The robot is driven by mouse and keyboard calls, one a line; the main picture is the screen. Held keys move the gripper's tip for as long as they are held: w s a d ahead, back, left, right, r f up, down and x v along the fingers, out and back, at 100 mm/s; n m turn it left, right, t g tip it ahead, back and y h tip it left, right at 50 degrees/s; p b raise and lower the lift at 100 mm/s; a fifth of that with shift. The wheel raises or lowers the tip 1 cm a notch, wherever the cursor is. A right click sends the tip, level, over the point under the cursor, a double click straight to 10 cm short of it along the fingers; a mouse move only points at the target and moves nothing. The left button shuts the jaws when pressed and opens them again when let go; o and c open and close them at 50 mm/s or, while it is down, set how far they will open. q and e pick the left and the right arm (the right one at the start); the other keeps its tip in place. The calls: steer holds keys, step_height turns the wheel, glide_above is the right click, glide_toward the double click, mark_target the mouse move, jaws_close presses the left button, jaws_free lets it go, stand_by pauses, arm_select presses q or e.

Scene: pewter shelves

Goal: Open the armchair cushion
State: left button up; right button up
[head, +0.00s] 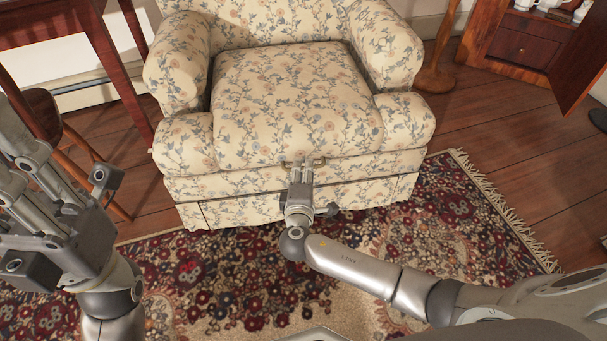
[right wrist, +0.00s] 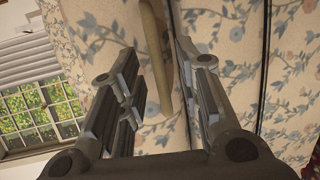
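The floral armchair's seat cushion (head: 295,95) lies flat between the two armrests in the head view. A small brass-coloured handle (head: 318,161) is on the chair's front, just below the cushion's front edge. My right gripper (head: 301,165) is at this handle. In the right wrist view the handle (right wrist: 156,50) shows as a tan bar between the two spread fingers of the right gripper (right wrist: 160,75), with gaps beside it. Whether a finger touches it I cannot tell. My left gripper (head: 62,150) is raised at the left, its fingers apart and empty, away from the chair.
A patterned rug (head: 250,280) lies in front of the chair. A dark red wooden table (head: 112,65) and a wooden chair (head: 75,140) stand at the left. A wooden cabinet (head: 520,45) with an open door is at the back right, near a wooden stand (head: 436,75).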

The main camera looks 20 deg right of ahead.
steer(key=shift+w+d, duration=0.15)
steer(key=shift+w, duration=0.25)
steer(key=shift+c, duration=0.4)
jaws_close()
